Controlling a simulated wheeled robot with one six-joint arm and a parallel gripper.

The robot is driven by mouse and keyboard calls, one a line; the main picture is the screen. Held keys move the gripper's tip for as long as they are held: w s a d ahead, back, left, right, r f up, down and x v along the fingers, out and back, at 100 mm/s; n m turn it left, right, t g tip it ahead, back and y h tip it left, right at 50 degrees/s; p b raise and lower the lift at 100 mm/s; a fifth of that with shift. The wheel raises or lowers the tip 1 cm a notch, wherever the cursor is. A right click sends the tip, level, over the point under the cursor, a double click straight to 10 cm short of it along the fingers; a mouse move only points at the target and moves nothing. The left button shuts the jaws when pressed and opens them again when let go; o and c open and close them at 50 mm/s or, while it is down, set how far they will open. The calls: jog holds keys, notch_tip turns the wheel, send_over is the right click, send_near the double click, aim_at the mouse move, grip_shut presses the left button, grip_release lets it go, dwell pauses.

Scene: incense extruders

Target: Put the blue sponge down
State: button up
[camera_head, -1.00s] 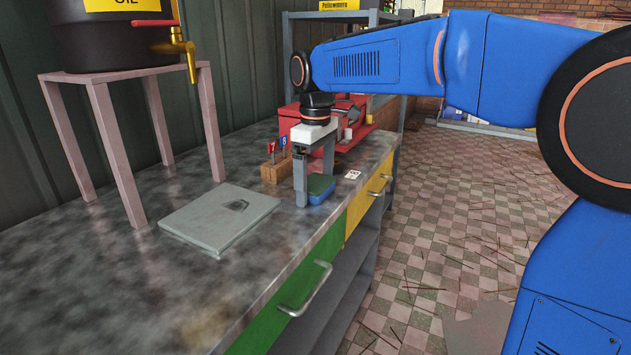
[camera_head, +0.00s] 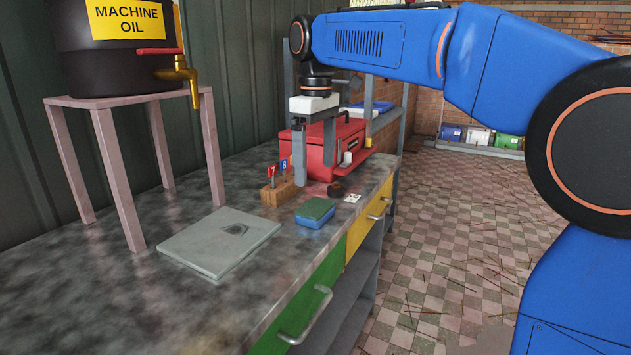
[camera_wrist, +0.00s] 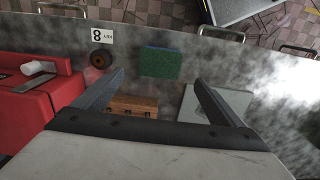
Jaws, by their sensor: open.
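The blue sponge (camera_head: 315,214) has a green top and lies on the grey bench top (camera_head: 150,295), near the front edge above the green drawer. It also shows in the wrist view (camera_wrist: 161,63), green face up. My gripper (camera_head: 314,170) is open and empty, pointing down above the bench and clear of the sponge. In the wrist view the two fingers (camera_wrist: 160,85) stand wide apart with the sponge beyond their tips.
A wooden block (camera_head: 278,192) with small flags stands beside the sponge. A red toolbox (camera_head: 325,150), a dark round piece (camera_head: 337,190) and a number card (camera_head: 352,198) lie farther back. A grey plate (camera_head: 220,241) lies in front; an oil barrel (camera_head: 115,55) stands on a pink stand (camera_head: 125,190).

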jog(key=s+d+f+m+t, duration=0.1)
jog(key=s+d+f+m, duration=0.25)
jog(key=s+d, duration=0.4)
jog(key=s+d+f+m+t, duration=0.1)
jog(key=s+d+f+m, duration=0.1)
jog(key=s+d+f, duration=0.4)
jog(key=s+d+f+m+t, duration=0.2)
jog(key=s+d+f+m, duration=0.3)
jog(key=s+d+f, duration=0.4)
jog(key=s+f, duration=0.5)
jog(key=s, duration=0.1)
jog(key=shift+f+m+t, duration=0.35)
jog(key=shift+t, duration=0.05)
jog(key=shift+o, duration=0.7)
jog(key=shift+d, duration=0.1)
